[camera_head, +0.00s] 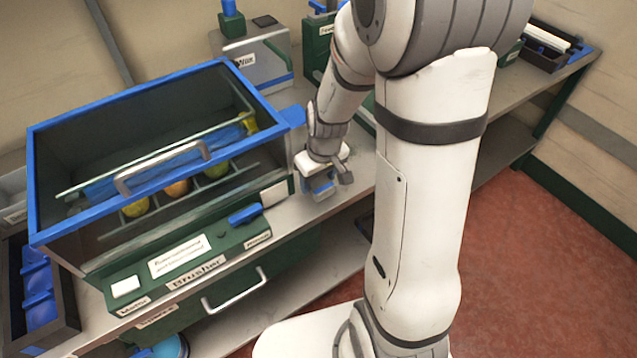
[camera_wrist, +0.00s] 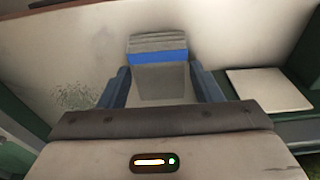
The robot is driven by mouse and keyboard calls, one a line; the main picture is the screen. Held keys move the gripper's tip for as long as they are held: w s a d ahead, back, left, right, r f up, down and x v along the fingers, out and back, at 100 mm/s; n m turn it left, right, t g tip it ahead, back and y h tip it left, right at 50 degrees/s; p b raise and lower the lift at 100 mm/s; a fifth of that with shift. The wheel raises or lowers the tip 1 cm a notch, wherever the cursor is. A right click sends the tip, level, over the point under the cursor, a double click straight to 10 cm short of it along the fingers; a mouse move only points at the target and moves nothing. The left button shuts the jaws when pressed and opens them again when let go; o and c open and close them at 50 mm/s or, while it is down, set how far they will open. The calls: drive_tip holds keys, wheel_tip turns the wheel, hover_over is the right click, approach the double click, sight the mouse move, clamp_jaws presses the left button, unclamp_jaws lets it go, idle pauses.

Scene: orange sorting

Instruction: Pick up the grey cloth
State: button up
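A grey folded piece with a blue band, which looks like the grey cloth (camera_wrist: 158,44), lies on the pale bench top in the wrist view. My gripper (camera_wrist: 162,68) reaches over it with its dark blue fingers apart, one on each side. The gaps between fingers and cloth are very small, and I cannot tell whether they touch. In the head view my gripper (camera_head: 320,188) is low at the bench, right of the brusher machine, and it hides most of what lies beneath it.
The blue-framed brusher (camera_head: 215,262) with round fruits inside stands close on the left. A grey machine (camera_head: 258,62) and a green box (camera_head: 318,45) stand behind. A white square plate (camera_wrist: 268,90) is right of my gripper. The bench front edge is near; a red floor (camera_head: 540,235) lies beyond.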

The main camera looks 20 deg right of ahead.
drive_tip(key=c, duration=0.6)
drive_tip(key=shift+c, duration=0.2)
